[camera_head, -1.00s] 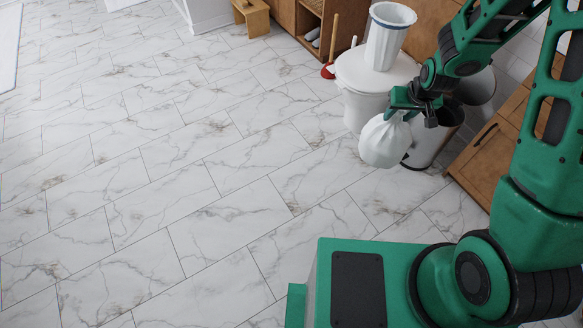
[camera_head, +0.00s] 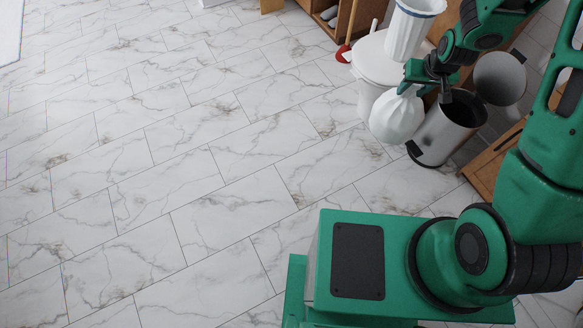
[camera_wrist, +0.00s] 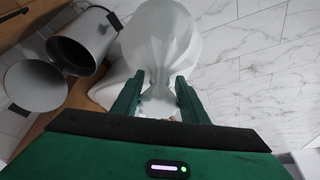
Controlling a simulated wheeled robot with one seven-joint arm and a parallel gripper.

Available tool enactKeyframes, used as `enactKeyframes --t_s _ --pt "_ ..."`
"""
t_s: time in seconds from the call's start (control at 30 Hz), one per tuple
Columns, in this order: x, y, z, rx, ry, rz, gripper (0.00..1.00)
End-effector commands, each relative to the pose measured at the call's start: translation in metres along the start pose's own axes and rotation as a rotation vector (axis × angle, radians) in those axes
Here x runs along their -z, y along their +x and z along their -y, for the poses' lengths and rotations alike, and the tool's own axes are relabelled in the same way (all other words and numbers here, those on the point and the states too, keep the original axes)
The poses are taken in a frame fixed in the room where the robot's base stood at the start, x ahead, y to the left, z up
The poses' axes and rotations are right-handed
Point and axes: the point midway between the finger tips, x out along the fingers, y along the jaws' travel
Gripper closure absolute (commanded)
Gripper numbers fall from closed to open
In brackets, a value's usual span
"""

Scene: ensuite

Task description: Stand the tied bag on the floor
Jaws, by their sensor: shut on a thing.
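The tied bag (camera_head: 397,118) is white and rounded, gathered at its neck. In the head view it hangs from my gripper (camera_head: 425,84), in front of the toilet and just left of the open bin. In the wrist view the bag (camera_wrist: 163,38) fills the top middle, with its narrow neck between the two green fingers of my gripper (camera_wrist: 159,98). The gripper is shut on the neck. How high the bag's underside is above the floor (camera_head: 190,150) is hard to tell.
A grey metal bin (camera_head: 437,137) stands with its lid (camera_head: 499,78) open, close to the bag. A red plunger (camera_head: 342,53) stands by the wooden cabinet. The marble floor at left is clear.

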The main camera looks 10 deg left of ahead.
Motion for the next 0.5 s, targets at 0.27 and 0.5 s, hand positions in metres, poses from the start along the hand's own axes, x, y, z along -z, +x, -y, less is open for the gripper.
enactKeyframes --t_s 0.27,0.5 --pt "-0.002 0.014 0.01 0.026 -0.061 0.001 1.0" --pt "-0.013 0.054 0.054 0.107 -0.253 0.012 1.0"
